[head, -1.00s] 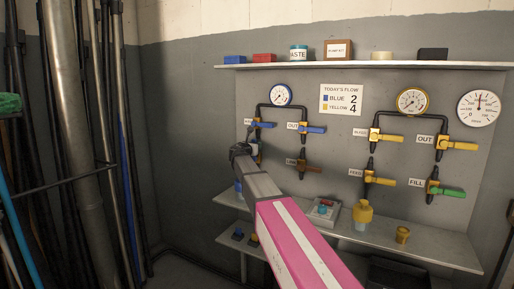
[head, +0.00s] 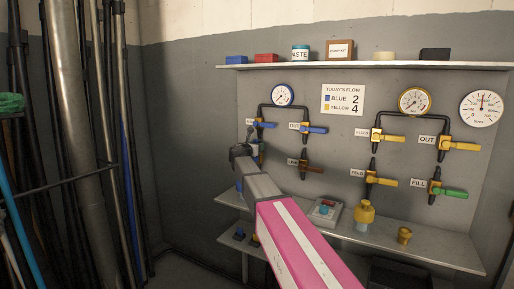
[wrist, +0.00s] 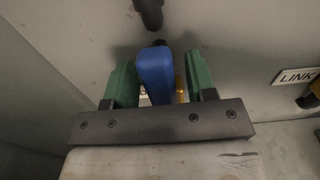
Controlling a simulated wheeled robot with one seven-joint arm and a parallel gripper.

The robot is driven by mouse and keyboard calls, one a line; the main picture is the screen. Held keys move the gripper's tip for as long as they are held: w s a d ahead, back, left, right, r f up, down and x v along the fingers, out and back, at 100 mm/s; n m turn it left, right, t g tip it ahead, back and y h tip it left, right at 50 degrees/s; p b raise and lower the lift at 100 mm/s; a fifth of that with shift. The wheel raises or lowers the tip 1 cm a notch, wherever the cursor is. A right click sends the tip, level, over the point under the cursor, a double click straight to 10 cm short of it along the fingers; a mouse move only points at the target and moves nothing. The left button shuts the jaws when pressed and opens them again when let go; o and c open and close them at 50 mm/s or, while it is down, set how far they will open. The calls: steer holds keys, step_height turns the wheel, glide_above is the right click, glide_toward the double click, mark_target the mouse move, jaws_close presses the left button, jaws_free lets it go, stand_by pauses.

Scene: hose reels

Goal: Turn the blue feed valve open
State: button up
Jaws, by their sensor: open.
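The blue valve handle (wrist: 156,75) sits between the two green fingers of my gripper (wrist: 162,84) in the wrist view. The fingers are apart, one on each side of the handle; I cannot tell whether either touches it. A black pipe end shows above the handle, and a yellow part is partly visible behind it. In the head view my gripper (head: 241,153) is at the lower left of the valve board and hides most of this valve. Its own label is hidden, so I cannot read it as feed.
Another blue-handled valve (head: 264,125) is just above my gripper, and the blue OUT valve (head: 314,129) is to its right. The brown LINK valve (head: 311,167) is close on the right. A shelf (head: 385,237) with small items runs below.

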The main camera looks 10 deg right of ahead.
steer(key=v, duration=1)
